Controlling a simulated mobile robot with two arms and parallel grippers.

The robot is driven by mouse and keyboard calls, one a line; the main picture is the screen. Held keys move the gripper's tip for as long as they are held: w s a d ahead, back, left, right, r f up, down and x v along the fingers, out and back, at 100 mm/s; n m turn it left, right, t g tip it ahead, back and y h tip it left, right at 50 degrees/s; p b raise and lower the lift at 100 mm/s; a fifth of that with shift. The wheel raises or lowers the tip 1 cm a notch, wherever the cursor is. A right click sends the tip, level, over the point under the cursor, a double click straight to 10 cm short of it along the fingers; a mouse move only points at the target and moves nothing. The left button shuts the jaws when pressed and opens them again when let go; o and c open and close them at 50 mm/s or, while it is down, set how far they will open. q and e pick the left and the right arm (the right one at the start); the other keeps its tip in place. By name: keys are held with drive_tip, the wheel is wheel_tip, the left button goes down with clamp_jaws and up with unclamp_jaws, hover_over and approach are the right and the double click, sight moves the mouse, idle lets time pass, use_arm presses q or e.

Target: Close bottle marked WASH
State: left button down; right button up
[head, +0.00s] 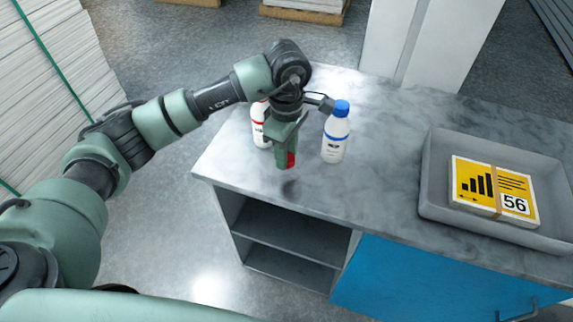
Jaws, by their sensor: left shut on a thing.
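My left gripper (287,164) is above the counter, pointing down, shut on a small red thing (291,160) that looks like a bottle cap. A dark shadow lies on the counter below it. A white bottle with a red label (259,126) stands upright just left of and behind the gripper; its top is partly hidden by my arm, and I see no red cap on it. A white bottle with a blue cap (336,133) stands upright to the right of the gripper. The label lettering is too small to read surely. My right gripper is out of view.
The bottles stand on a grey marbled counter (385,190) with open shelves and a blue door below. A grey tray (433,192) at the right holds a yellow pack marked 56 (496,188). The counter between the blue-capped bottle and the tray is clear. A white column (440,42) stands behind.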

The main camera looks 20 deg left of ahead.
use_arm(q)
wheel_tip(320, 180, up, 15)
drive_tip(key=b, duration=0.2)
